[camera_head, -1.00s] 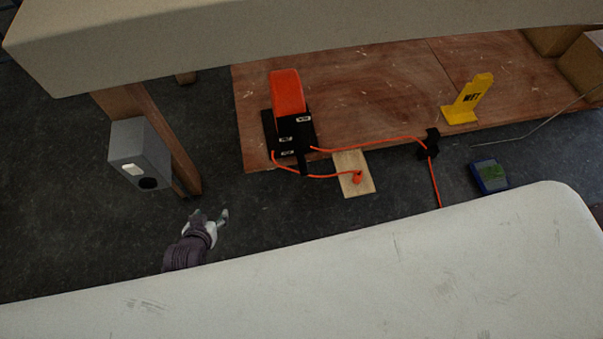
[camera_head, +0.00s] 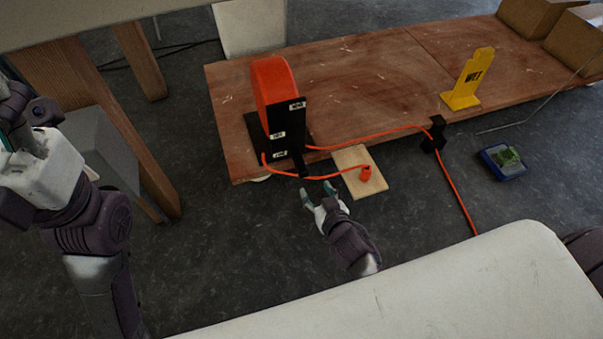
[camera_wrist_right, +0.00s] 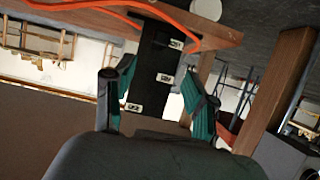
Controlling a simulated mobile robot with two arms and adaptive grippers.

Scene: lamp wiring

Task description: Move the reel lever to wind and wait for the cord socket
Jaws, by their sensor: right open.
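The reel (camera_head: 272,82) is an orange drum on a black labelled plate (camera_head: 287,128) at the bench's front edge. A short dark piece (camera_head: 302,168), perhaps the lever, juts from the plate's lower edge. My right gripper (camera_head: 318,190) is open and empty, just below this piece. In the right wrist view its teal fingers (camera_wrist_right: 163,95) stand apart, with the labelled plate (camera_wrist_right: 158,65) between them in the picture; contact cannot be told. The orange cord (camera_head: 325,148) ends at an orange socket (camera_head: 366,173) on a small wooden board (camera_head: 350,160). My left arm is at the left edge, its jaws unclear.
The wooden bench (camera_head: 360,80) holds a yellow marker stand (camera_head: 468,80) and boxes (camera_head: 535,18). A black clip (camera_head: 435,134) guides the cord at the edge. A blue device (camera_head: 502,162) lies at right. A grey box (camera_head: 100,150) stands behind my left arm.

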